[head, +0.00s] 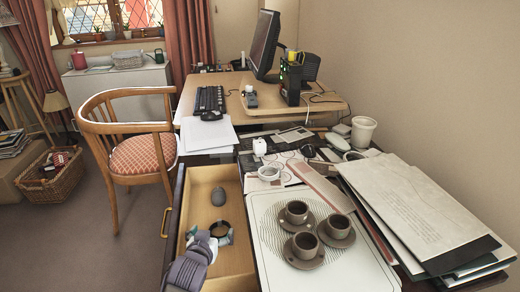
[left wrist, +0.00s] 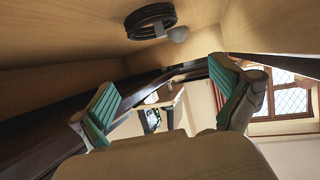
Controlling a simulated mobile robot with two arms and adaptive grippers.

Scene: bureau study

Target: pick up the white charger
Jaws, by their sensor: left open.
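A small white block that looks like the white charger (head: 259,147) stands on the cluttered desk, right of the white papers and beyond the open drawer. I cannot make it out in the left wrist view. My left gripper (head: 221,233) is over the open wooden drawer, nearer to me than the white block and lower left of it. In the left wrist view its two teal-padded fingers (left wrist: 165,90) are spread apart with nothing between them. My right gripper is not in view.
The left wrist view shows a black coil (left wrist: 150,20) against wood. A chair (head: 140,155) stands left.

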